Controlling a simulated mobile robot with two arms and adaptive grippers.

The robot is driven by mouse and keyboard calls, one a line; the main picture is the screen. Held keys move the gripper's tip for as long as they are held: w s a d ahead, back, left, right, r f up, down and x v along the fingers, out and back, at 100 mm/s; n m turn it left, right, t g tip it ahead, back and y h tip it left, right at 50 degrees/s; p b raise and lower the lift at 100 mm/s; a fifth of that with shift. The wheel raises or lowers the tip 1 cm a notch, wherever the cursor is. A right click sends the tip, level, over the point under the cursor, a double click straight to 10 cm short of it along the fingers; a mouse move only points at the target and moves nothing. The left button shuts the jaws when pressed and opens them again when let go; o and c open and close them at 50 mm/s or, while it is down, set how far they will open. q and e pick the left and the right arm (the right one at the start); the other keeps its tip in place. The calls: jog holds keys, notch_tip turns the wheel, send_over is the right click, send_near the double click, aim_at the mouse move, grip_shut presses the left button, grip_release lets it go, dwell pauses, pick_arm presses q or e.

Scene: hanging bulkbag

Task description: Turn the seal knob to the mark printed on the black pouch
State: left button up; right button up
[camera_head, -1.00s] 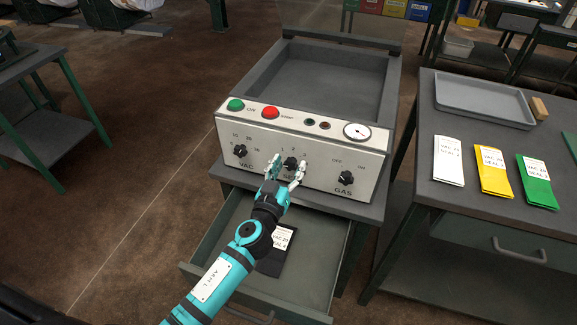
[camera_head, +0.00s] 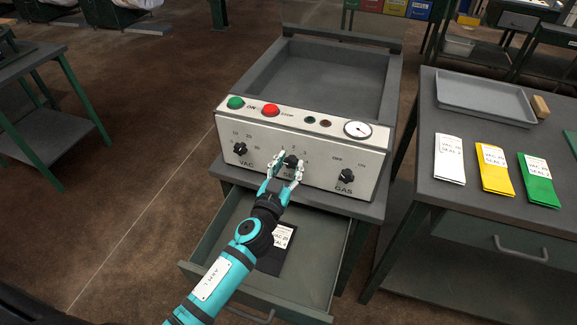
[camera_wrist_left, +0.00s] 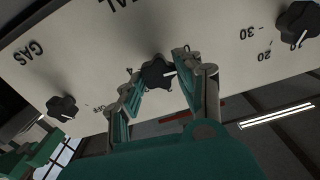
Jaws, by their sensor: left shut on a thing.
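The seal knob (camera_head: 291,162) is a small black lobed knob in the middle of the machine's white front panel (camera_head: 225,135). My left gripper (camera_head: 291,159) is shut on it, one finger on each side. The wrist view shows the knob (camera_wrist_left: 154,74) upside down between the fingers (camera_wrist_left: 157,75), with a white pointer line toward the picture's right. Part of its scale is hidden by the fingers. The black pouch (camera_head: 272,260) lies in the open drawer, partly behind my arm. My right gripper is not in view.
The VAC knob (camera_head: 239,149) and GAS knob (camera_head: 346,176) flank the seal knob. Green (camera_head: 236,103) and red (camera_head: 271,110) buttons sit above. The drawer (camera_head: 312,285) stands open below. The right table holds white (camera_head: 449,172), yellow (camera_head: 493,181) and green (camera_head: 538,193) pouches and a grey tray (camera_head: 485,115).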

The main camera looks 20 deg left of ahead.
pick_arm(q)
jog(key=m, duration=0.4)
jog(key=shift+d+m, duration=0.1)
jog(key=shift+m, duration=0.2)
jog(key=m, duration=1)
jog(key=shift+d+f, duration=0.1)
jog(key=m, duration=0.4)
jog(key=shift+f+m, duration=0.1)
jog(key=shift+m, duration=0.2)
jog(key=m+p, duration=0.1)
jog(key=m, duration=0.3)
jog(key=shift+m, duration=0.3)
jog(key=m+p, duration=0.1)
jog(key=m, duration=0.3)
jog(key=shift+f+m, duration=0.1)
jog(key=shift+m, duration=0.2)
jog(key=m+p, duration=0.1)
jog(key=m, duration=0.2)
jog(key=shift+m+p, duration=0.3)
jog(key=shift+p, duration=0.05)
jog(key=shift+a+f+m+p, duration=0.15)
jog(key=shift+m+p, duration=0.4)
jog(key=shift+m, duration=0.7)
jog(key=shift+a+m+p, duration=0.1)
jog(key=shift+m+p, duration=0.4)
jog(key=shift+m, duration=0.75)
